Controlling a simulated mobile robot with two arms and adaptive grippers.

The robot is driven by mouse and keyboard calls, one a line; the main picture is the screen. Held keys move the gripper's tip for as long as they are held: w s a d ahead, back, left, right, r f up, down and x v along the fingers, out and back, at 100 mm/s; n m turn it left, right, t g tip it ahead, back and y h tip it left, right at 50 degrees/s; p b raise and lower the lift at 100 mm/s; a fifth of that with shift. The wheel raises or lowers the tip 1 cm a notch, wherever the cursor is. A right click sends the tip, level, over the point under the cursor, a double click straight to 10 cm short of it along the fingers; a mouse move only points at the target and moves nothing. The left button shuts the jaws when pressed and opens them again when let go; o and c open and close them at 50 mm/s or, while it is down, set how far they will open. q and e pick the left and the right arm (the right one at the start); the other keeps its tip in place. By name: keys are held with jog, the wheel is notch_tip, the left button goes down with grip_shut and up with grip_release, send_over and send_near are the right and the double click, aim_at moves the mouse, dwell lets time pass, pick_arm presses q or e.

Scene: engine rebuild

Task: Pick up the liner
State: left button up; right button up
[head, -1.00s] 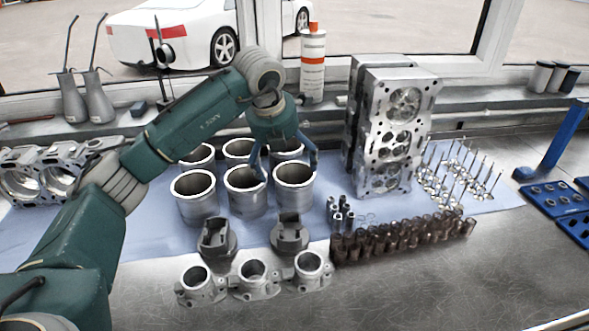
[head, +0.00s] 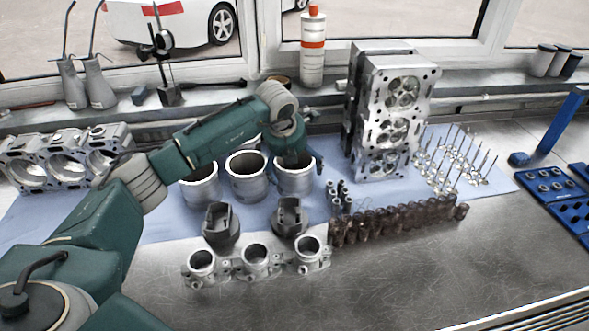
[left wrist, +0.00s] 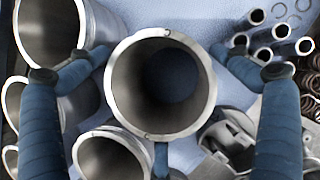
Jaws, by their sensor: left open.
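Several grey metal cylinder liners stand upright in rows on a blue cloth. The front right liner (head: 294,184) is under my left gripper (head: 297,160), whose fingers reach down around its top. In the left wrist view this liner (left wrist: 118,85) is seen from above with its round opening in the middle. The left gripper (left wrist: 160,62) is open, with fingers to the left and right of the liner and a third below it. The front middle liner (head: 248,180) and front left liner (head: 200,190) stand beside it. My arm hides most of the back row.
Two dark pistons, one of them at the right (head: 290,218), and a row of metal housings (head: 255,262) stand in front.

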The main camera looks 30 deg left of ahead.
pick_arm(q)
jog(key=c, duration=1.1)
jog(key=shift+c, duration=0.8)
jog(key=shift+r, duration=0.15)
